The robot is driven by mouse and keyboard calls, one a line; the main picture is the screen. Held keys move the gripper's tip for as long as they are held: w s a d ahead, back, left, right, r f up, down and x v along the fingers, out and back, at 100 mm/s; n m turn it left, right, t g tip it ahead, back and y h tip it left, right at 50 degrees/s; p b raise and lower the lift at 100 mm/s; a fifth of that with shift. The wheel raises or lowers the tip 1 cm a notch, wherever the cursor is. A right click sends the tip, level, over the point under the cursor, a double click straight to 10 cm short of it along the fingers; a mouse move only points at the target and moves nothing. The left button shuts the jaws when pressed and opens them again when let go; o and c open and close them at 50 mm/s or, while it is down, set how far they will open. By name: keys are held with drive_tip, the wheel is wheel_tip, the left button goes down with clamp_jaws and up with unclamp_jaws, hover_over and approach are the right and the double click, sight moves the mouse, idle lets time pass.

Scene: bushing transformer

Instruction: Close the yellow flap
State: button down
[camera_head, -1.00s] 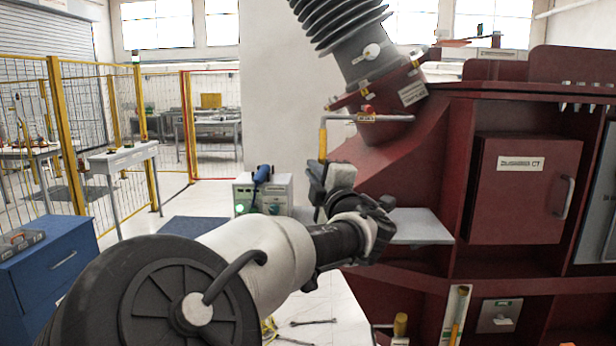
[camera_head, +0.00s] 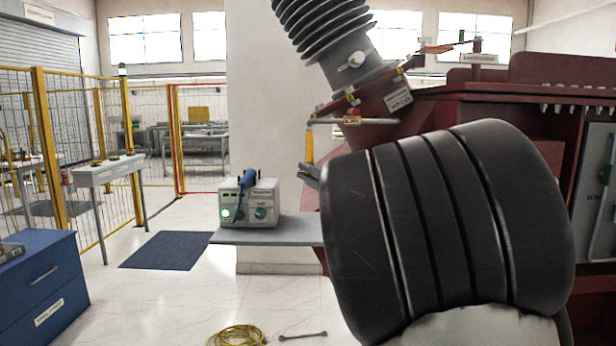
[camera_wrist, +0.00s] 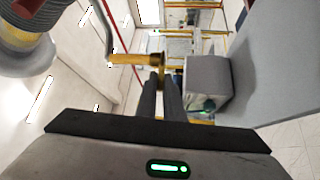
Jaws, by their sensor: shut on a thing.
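The yellow piece, which I take for the flap or its handle, hangs below a metal rod (camera_head: 370,121) near the base of the ribbed bushing. Its bar (camera_head: 309,148) is upright in the head view. In the wrist view the yellow bar (camera_wrist: 132,59) lies across, its end at my fingertips. My gripper (camera_wrist: 162,76) has its two dark fingers close together on that end. In the head view only a grey fingertip part shows below the yellow bar; my dark arm link hides the rest of my gripper.
A grey shelf (camera_head: 268,232) juts out beside the red transformer (camera_head: 480,105). A yellow cable coil (camera_head: 237,335) and a wrench (camera_head: 303,336) lie on the floor. A blue cabinet (camera_head: 40,285) stands at left.

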drive_tip(key=shift+r, duration=0.25)
drive_tip(key=c, duration=1.9)
unclamp_jaws()
drive_tip(key=shift+w+f, duration=0.1)
drive_tip(key=shift+f, duration=0.05)
drive_tip(key=v, duration=1.7)
drive_tip(key=shift+s, duration=0.2)
